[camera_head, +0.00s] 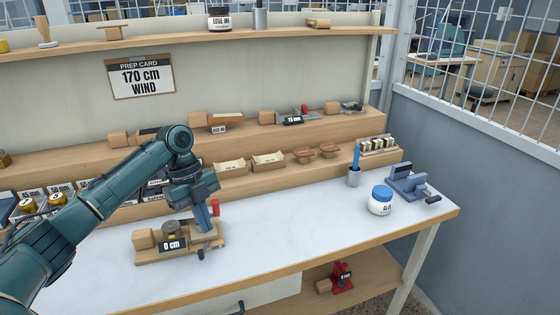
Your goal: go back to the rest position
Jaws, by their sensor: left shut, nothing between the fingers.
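My left gripper (203,217) is shut, with its fingers pointing down over the right part of a small wooden fixture (150,256) on the white worktop. The fixture carries a black label reading "0 cm" and a red knob (215,207) shows just right of the fingers. I cannot tell whether the fingertips touch the fixture. My left arm (100,205) comes in from the left and hides part of the shelf behind it. My right gripper is not in view.
Stepped wooden shelves (285,180) with small items run behind. A prep card (141,77) reads "170 cm WIND".

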